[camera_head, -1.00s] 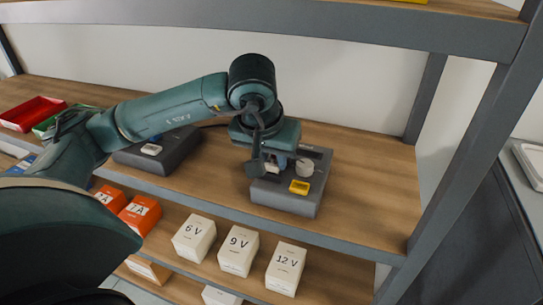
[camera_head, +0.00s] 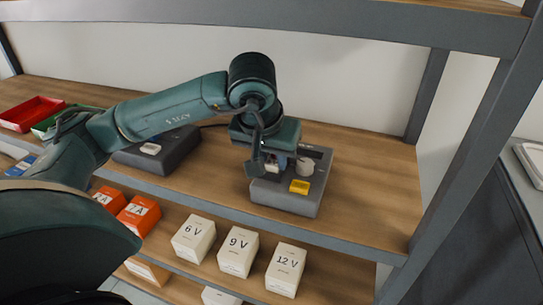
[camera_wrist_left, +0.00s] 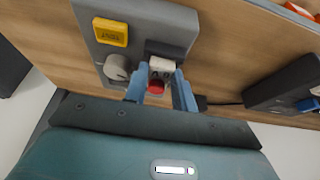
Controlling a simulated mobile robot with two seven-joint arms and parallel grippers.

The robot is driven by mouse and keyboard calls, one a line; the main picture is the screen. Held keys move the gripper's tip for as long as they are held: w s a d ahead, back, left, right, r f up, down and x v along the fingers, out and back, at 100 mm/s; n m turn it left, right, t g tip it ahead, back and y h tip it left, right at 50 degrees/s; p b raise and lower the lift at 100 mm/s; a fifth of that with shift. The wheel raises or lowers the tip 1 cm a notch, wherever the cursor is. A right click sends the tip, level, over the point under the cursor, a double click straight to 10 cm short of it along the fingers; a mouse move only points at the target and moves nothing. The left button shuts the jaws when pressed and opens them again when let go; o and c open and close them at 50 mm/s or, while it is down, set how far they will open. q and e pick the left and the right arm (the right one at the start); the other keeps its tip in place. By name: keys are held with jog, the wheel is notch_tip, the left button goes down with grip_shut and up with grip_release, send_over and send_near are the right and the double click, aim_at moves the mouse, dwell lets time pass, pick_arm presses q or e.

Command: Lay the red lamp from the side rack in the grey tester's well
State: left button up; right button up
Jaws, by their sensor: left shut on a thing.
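The grey tester (camera_head: 283,201) stands on the upper wooden shelf board, with a yellow button (camera_head: 299,187) and a round grey knob (camera_head: 305,167) on top. My left gripper (camera_wrist_left: 159,88) is at the tester's top, beside the knob. Its blue fingers are shut on the red lamp (camera_wrist_left: 155,87), whose red end shows between them. A whitish block-like part (camera_wrist_left: 162,66) shows just beyond the red end, over a dark recess of the tester; I cannot tell whether the lamp rests on the bottom. The well is mostly hidden by the gripper. My right gripper is not in view.
A darker grey device (camera_head: 158,153) stands left of the tester. A red bin (camera_head: 32,113) and a green bin (camera_head: 48,124) are at the far left. White boxes, such as 9 V (camera_head: 238,254), and orange boxes (camera_head: 139,213) sit below. The board right of the tester is clear.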

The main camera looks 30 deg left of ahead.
pick_arm(q)
jog(key=o, duration=1)
